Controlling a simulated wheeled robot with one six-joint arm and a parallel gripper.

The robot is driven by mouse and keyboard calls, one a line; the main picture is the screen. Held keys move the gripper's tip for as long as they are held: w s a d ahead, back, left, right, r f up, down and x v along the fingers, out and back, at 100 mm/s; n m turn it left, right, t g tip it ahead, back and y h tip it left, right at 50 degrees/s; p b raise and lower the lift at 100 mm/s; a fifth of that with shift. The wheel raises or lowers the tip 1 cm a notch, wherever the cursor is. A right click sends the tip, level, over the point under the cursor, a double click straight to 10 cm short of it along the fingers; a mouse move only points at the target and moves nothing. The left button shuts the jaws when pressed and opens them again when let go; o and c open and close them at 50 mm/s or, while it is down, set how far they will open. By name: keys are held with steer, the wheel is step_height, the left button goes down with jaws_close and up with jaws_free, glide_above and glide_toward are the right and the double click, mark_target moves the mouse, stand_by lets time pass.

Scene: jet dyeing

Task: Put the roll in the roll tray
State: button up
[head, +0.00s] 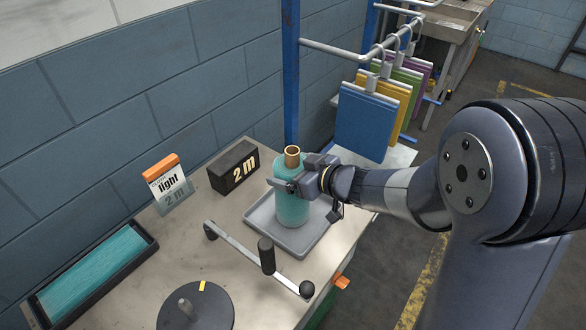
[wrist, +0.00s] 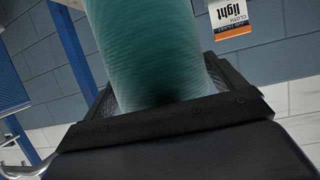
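The roll (head: 292,208) is a teal cylinder with a brown core sticking out of its top. It stands upright over the grey roll tray (head: 262,233), inside its rim as seen in the head view. I cannot tell whether its base touches the tray floor. My gripper (head: 291,187) is around the upper part of the roll, coming from the right. In the wrist view the roll (wrist: 155,50) fills the space between the two dark finger pads, which press close on both sides.
A crank handle (head: 268,257) and a dark disc (head: 195,308) are at the front of the table. A black "2 m" block (head: 234,167), a "light" card (head: 168,184) and a long teal-filled tray (head: 95,275) lie left. Coloured cloths (head: 366,122) hang from a rail behind.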

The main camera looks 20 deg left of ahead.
steer(key=shift+o, duration=0.9)
steer(key=shift+r, duration=0.25)
steer(key=p+v, duration=0.2)
steer(key=v, duration=1)
steer(key=shift+a, duration=0.1)
